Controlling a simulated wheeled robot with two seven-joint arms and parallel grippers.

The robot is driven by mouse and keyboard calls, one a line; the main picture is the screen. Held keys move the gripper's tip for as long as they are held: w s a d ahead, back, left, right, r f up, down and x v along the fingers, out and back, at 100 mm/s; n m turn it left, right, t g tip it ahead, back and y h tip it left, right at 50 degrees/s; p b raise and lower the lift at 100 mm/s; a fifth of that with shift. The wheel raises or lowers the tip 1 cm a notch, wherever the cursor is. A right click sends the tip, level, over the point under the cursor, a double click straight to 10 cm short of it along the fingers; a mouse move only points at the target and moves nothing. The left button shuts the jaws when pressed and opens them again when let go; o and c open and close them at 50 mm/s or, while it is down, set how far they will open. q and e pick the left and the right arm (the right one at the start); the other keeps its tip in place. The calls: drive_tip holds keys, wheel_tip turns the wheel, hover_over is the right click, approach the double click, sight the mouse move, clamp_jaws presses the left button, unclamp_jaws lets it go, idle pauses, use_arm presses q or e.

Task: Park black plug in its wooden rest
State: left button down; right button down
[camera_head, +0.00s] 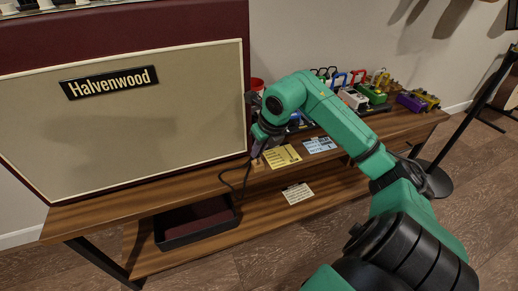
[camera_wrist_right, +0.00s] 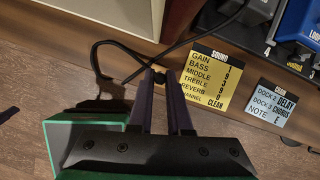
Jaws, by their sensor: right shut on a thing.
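My right gripper (camera_head: 257,152) is at the front edge of the wooden bench, to the right of the amplifier. In the right wrist view, my right gripper (camera_wrist_right: 165,78) is shut on the black plug (camera_wrist_right: 159,69), of which only a little shows between the fingertips. Its black cable (camera_wrist_right: 112,43) loops to the left of the fingers and runs up to the right; the cable also hangs at the bench front in the head view (camera_head: 238,187). I cannot clearly make out the wooden rest, or whether the plug touches it. My left gripper is not in view.
A large Halvenwood amplifier (camera_head: 130,120) fills the bench's left. A yellow settings card (camera_head: 282,157) and a blue card (camera_head: 320,145) lie right of my gripper. Several coloured pedals (camera_head: 372,93) stand behind. A black tray (camera_head: 190,238) and a white card (camera_head: 297,194) are on the lower shelf.

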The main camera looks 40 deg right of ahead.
drive_tip(key=shift+f+b, duration=1.05)
drive_tip(key=shift+f, duration=0.05)
drive_tip(key=shift+c, duration=1.8)
unclamp_jaws()
wheel_tip(320, 180, up, 8)
drive_tip(key=p, duration=0.6)
drive_tip(key=shift+r, duration=0.1)
